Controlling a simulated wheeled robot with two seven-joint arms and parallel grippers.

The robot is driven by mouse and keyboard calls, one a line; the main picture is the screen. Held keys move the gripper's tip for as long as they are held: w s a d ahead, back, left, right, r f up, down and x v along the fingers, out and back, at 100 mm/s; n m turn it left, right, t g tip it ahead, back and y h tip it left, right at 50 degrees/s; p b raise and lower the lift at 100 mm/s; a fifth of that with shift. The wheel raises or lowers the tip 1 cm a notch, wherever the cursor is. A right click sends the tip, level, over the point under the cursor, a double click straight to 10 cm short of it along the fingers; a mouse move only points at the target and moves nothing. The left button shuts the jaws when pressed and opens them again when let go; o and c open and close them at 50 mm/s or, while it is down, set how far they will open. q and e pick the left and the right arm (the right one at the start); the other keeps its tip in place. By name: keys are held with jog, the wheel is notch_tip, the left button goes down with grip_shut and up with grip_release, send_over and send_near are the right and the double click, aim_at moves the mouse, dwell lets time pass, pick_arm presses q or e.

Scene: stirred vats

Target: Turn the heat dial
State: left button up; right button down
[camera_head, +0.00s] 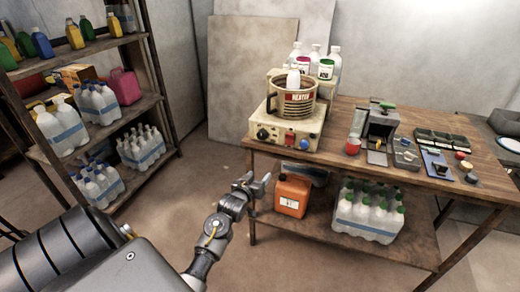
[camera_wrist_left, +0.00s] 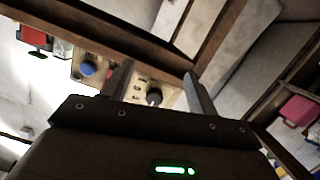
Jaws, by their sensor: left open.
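The heater (camera_head: 296,102), a beige unit with a round pot labelled HEATER, stands at the left end of the wooden table. A black dial (camera_head: 262,133) is at the left of its front panel. My left gripper (camera_head: 258,182) is open and empty, below and in front of the panel, apart from it. In the left wrist view, the black dial (camera_wrist_left: 153,97) shows between the two open fingers of my left gripper (camera_wrist_left: 158,80). A blue button (camera_wrist_left: 88,69) is beside it on the panel. My right gripper is not in view.
The table (camera_head: 345,165) also holds a small grey device (camera_head: 380,128) and several small items. On its lower shelf are an orange canister (camera_head: 292,196) and a pack of bottles (camera_head: 370,212). A shelf rack (camera_head: 150,100) stands left; the floor between is clear.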

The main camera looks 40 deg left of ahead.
pick_arm(q)
jog(key=n+t+y, duration=0.1)
jog(key=t, duration=0.1)
send_near(261, 137)
jog(key=x, duration=0.8)
jog(key=shift+w, duration=0.35)
jog(key=shift+r, duration=0.1)
jog(key=shift+c, duration=0.2)
jog(key=c, duration=1)
